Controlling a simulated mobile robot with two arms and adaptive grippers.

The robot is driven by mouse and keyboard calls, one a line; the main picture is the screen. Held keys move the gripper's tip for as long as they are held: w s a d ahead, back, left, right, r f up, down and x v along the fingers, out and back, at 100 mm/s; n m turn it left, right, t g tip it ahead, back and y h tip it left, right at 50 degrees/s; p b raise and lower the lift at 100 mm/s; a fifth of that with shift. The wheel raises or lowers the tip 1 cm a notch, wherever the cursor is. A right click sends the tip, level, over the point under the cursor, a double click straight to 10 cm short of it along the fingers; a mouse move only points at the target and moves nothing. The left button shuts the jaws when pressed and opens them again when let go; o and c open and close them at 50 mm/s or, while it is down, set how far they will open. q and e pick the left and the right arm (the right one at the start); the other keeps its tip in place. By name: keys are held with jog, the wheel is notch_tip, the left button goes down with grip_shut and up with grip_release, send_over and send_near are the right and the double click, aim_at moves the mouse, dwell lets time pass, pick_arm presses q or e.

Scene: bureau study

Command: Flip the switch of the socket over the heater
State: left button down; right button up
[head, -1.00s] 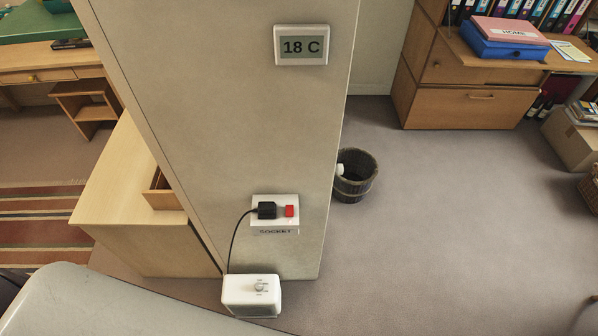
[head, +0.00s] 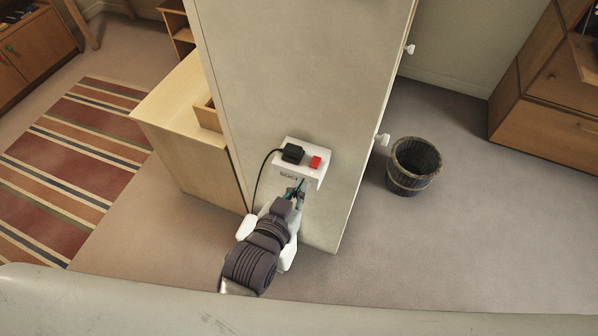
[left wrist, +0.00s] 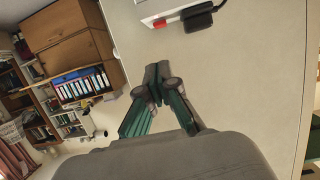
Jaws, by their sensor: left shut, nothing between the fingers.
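The white socket (head: 288,173) is on the front of the pale pillar, with a black plug (head: 292,153) and, to its right, a red switch (head: 315,162). The switch also shows at the top of the left wrist view (left wrist: 166,22), beside the plug (left wrist: 202,16). My left gripper (head: 298,188) is shut and empty, its tips just below the socket in the head view. In the left wrist view its fingertips (left wrist: 157,74) are together, apart from the switch in the picture. White pieces beside my wrist may be the heater, mostly hidden. My right gripper is not in view.
A wooden cabinet (head: 182,150) stands left of the pillar (head: 300,80). A dark bucket (head: 413,168) stands on the floor to the right. A black cord runs down from the plug. The carpet on the right is mostly clear.

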pick_arm(q)
jog(key=shift+a+r+t, duration=0.15)
jog(key=shift+a+r, duration=0.05)
jog(key=shift+r, duration=0.3)
jog(key=shift+a+r+t, duration=0.15)
jog(key=shift+a+r, duration=0.05)
jog(key=shift+r, duration=0.25)
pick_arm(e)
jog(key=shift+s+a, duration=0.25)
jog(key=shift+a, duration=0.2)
pick_arm(q)
jog(key=shift+w, duration=0.1)
send_over(311, 174)
jog(key=f, duration=0.3)
jog(key=shift+w+p, duration=0.25)
jog(key=shift+p, duration=0.1)
jog(key=f, duration=0.2)
jog(key=shift+s+f, duration=0.2)
jog(key=shift+f, duration=0.6)
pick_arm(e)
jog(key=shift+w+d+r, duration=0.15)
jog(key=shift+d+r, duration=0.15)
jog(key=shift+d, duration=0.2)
